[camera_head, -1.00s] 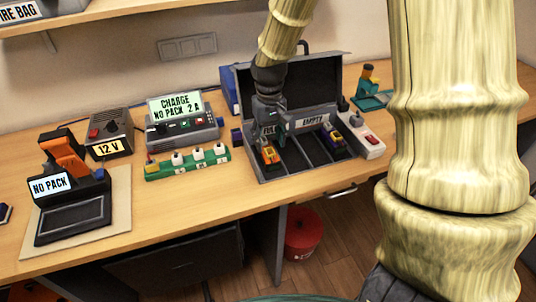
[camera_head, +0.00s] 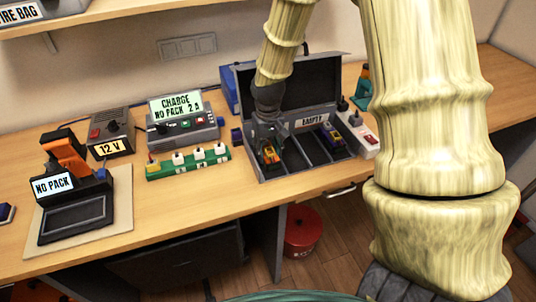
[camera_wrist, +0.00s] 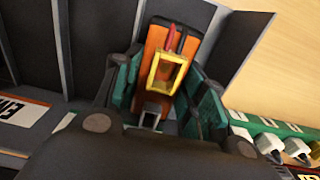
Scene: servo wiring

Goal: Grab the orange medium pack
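The orange pack (camera_head: 269,156) stands in the left compartment of the open grey case (camera_head: 262,178). In the wrist view the pack (camera_wrist: 154,46) has a yellow connector frame with red and dark leads above it. My gripper (camera_head: 267,146) is down at the case, over this pack. In the wrist view my gripper (camera_wrist: 165,74) has its teal-padded fingers apart, one on each side of the pack. A narrow gap seems to show beside the pack, and I cannot tell whether either pad touches it. The pack's lower part is hidden.
A second pack (camera_head: 333,135), dark with yellow, sits in a right compartment. Middle compartments look empty. A green strip with white plugs (camera_head: 188,163), a charger (camera_head: 182,122) and a 12 V unit (camera_head: 110,132) stand left of the case. A red bucket (camera_head: 303,231) is on the floor.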

